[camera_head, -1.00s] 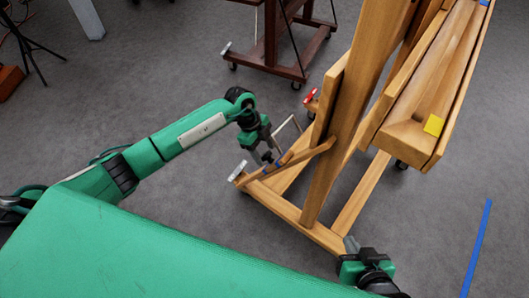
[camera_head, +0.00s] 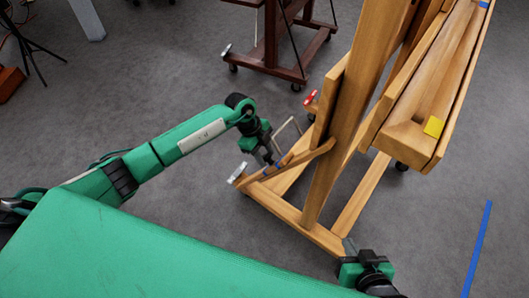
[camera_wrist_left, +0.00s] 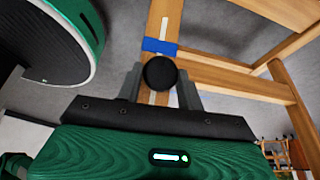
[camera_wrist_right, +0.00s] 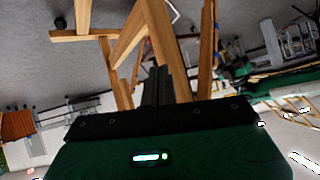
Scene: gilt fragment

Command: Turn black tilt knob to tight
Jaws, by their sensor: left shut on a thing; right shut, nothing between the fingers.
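The black tilt knob (camera_wrist_left: 160,73) is round and sits on a slotted wooden bar (camera_wrist_left: 165,28) of the easel, just below a band of blue tape (camera_wrist_left: 160,46) in the left wrist view. My left gripper (camera_wrist_left: 160,85) has one finger on each side of the knob and is shut on it. In the head view my left gripper (camera_head: 268,157) is at the easel's lower slanted bar (camera_head: 300,158), and the knob is hidden or too small to make out. My right gripper (camera_head: 350,246) is shut and empty near the easel's front foot; its closed fingers (camera_wrist_right: 158,85) show in the right wrist view.
The wooden easel (camera_head: 345,110) stands on a wheeled base, with a yellow note (camera_head: 434,126) on its tray. A red handle (camera_head: 310,97) is behind the bar. A darker easel (camera_head: 272,50) stands at the back. Grey floor is clear at right, with blue tape (camera_head: 478,250).

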